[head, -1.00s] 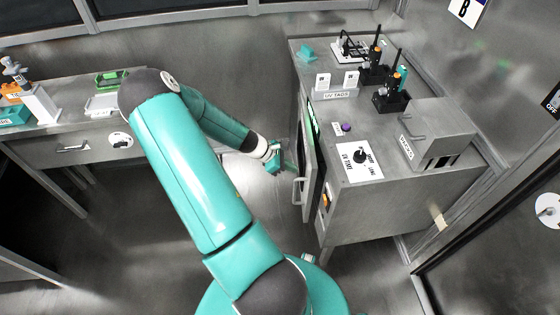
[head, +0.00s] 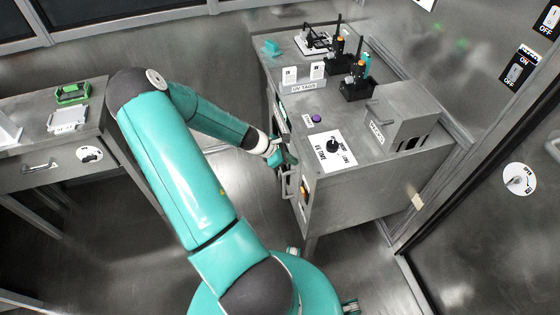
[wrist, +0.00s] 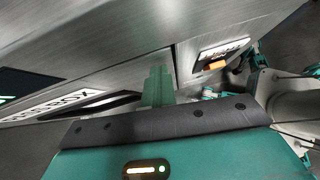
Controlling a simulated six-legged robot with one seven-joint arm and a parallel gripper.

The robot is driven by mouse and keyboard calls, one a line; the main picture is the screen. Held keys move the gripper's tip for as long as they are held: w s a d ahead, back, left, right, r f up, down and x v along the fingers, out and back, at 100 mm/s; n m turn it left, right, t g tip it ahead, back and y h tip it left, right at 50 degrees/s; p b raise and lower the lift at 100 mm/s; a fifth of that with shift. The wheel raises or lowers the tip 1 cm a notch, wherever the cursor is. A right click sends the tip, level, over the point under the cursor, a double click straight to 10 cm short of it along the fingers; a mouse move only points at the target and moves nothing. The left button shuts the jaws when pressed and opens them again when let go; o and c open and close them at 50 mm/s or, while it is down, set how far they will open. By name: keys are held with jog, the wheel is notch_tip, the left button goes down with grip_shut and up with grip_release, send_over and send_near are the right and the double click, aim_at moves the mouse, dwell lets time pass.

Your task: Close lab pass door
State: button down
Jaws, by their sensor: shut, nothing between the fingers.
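The lab pass door (head: 284,172) is on the left-facing front of the metal cabinet (head: 345,200), with a pale vertical handle (head: 284,188). It stands close to the cabinet front; whether it is fully flush I cannot tell. My gripper (head: 285,158) is at the door's outer side, just above the handle, and hides part of it. In the wrist view my teal fingers (wrist: 158,88) are together and empty, close to a metal panel with a black-and-white label (wrist: 60,106). A seam shows beside the fingertips. Contact with the door is not clear.
An orange switch (head: 304,190) is on the cabinet front, right of the door. A drawer bench (head: 45,170) stands left.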

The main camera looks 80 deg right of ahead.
jog(key=shift+s+d+r, duration=0.1)
jog(key=shift+s+d, duration=0.15)
jog(key=shift+s, duration=0.45)
jog(key=shift+w, duration=0.1)
jog(key=w+a+r, duration=0.6)
jog(key=w, duration=0.4)
jog(key=shift+w+r, duration=0.35)
jog(key=shift+r, duration=0.05)
